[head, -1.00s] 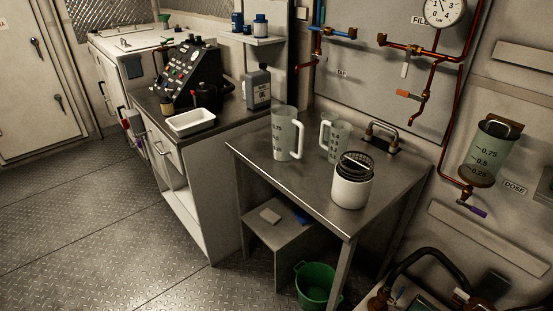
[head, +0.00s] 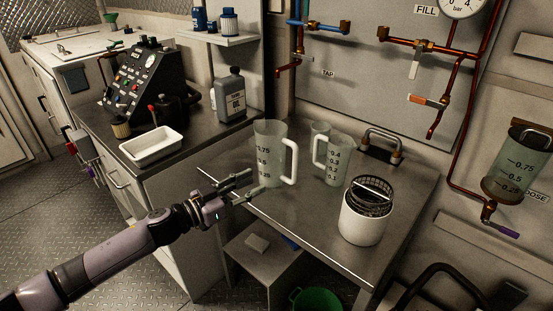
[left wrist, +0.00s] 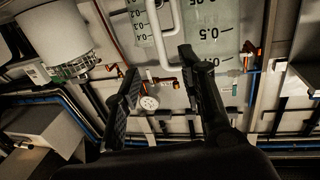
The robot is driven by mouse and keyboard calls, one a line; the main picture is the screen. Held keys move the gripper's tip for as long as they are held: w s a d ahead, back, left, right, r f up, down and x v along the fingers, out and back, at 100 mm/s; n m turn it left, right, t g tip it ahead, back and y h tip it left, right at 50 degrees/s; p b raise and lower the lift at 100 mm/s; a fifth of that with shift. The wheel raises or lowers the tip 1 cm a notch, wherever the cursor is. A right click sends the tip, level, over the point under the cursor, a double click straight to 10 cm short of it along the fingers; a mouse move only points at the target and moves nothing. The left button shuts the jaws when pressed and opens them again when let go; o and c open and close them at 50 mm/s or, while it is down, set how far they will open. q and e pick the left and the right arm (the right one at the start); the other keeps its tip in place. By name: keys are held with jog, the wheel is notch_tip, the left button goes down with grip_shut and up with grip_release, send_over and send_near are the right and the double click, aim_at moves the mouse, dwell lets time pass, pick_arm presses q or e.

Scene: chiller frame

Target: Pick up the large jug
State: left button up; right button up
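The large jug (head: 268,150) is a clear, graduated jug standing upright on the metal table (head: 290,235), its white handle (head: 291,162) facing right. My left gripper (head: 256,181) reaches in from the left with its fingers spread, close to the lower left front of the jug. Whether they touch it, I cannot tell. In the left wrist view, which looks upside down, the large jug (left wrist: 214,35) shows at the top beyond the open, empty fingers. The smaller jug (head: 334,163) stands to the right of the large one. My right gripper is not in view.
A white pot (head: 362,226) with a black basket stands at front right. A white tray (head: 152,146) and grey bottle (head: 231,96) are on the left counter. The table's front left is clear.

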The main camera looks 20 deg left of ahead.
pick_arm(q)
jog(key=p, duration=0.1)
send_near(293, 167)
jog(key=a+x, duration=0.1)
jog(key=x, duration=1)
jog(key=shift+s+d+f+p, duration=0.1)
jog(key=shift+s+d+p, duration=0.05)
jog(key=shift+d+p, duration=0.2)
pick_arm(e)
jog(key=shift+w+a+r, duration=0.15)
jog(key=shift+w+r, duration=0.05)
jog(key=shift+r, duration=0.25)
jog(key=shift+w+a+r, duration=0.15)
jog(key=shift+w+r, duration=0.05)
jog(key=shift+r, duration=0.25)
pick_arm(q)
jog(key=shift+c, duration=0.3)
jog(key=c, duration=0.8)
grip_shut()
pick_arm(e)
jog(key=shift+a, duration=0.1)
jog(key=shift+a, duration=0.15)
